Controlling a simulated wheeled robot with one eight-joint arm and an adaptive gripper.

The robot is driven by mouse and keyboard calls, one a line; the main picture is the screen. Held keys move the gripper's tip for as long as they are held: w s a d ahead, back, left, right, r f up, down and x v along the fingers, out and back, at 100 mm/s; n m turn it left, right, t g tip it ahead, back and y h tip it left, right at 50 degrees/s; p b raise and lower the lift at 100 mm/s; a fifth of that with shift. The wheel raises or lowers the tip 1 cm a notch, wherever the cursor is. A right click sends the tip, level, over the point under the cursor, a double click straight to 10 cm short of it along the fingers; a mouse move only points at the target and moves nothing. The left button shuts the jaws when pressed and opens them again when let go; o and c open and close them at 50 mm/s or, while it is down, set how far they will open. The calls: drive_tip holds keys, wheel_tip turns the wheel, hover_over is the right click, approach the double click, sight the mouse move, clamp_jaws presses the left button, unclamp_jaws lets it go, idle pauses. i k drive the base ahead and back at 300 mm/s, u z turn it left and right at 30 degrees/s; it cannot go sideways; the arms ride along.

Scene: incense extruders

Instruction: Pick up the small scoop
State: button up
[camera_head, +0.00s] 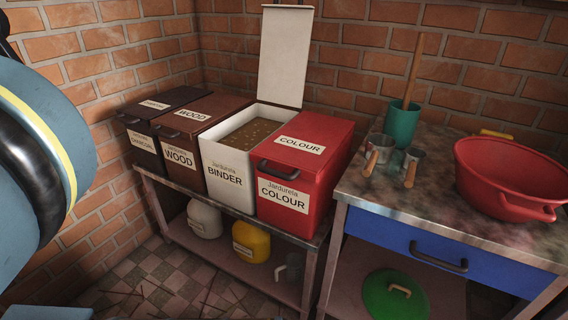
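Two metal scoops with wooden handles rest on the stone-topped counter at the right. The smaller scoop (412,164) is on the right, its handle pointing toward the front. The slightly larger scoop (380,149) is just to its left, and the two are close together. My gripper is not in view; only part of my arm shows large at the left edge, far from the scoops.
A teal cup (402,125) with a wooden stick stands behind the scoops. A red basin (510,178) is to their right. The red COLOUR box (310,150) and the open white BINDER box (222,170) stand left. The counter's front (410,204) is clear.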

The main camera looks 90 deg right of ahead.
sight(413, 159)
drive_tip(key=z, duration=3.45)
drive_tip(key=k, duration=0.55)
drive_tip(key=z, duration=0.1)
drive_tip(key=i, duration=0.5)
drive_tip(key=z, duration=0.85)
